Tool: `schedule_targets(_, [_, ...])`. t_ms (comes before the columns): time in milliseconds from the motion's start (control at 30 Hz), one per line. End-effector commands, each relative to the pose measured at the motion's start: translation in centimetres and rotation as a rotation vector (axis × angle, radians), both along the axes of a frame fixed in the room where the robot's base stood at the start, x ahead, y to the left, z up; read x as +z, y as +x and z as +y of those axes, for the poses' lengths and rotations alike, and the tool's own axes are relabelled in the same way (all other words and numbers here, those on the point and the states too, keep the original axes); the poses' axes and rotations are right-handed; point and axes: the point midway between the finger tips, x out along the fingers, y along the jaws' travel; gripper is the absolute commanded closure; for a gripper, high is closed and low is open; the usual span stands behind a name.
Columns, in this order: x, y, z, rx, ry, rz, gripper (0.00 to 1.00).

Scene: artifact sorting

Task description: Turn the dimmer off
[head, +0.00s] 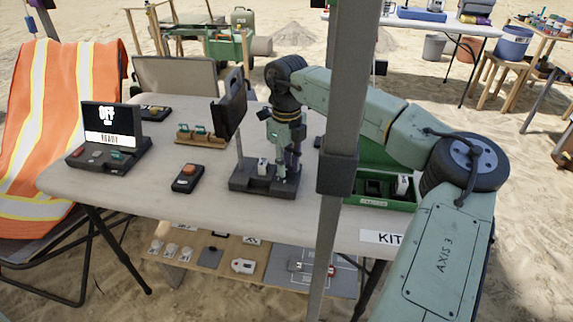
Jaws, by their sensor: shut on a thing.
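The dimmer appears to be the dark base unit (245,181) near the middle of the table, with a small white part (263,167) on its top. My gripper (281,177) points down over the right part of this unit, with its fingers at the top surface. It is shut on a small part there, most likely the dimmer's knob, which the fingers hide. A dark panel (229,106) stands on a thin post at the unit's left.
A small box with an orange button (188,178) lies left of the dimmer. A green tray (375,207) sits to the right. A grey upright pole (343,130) crosses the view beside my arm. A lower shelf (222,270) holds small parts.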

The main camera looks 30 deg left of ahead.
Motion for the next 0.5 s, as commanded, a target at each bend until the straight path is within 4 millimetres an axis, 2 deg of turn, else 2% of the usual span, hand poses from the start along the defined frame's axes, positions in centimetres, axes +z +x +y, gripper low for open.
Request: schedule_targets(500, [0.09, 0.09, 0.0, 0.114, 0.002, -0.002, 1.0])
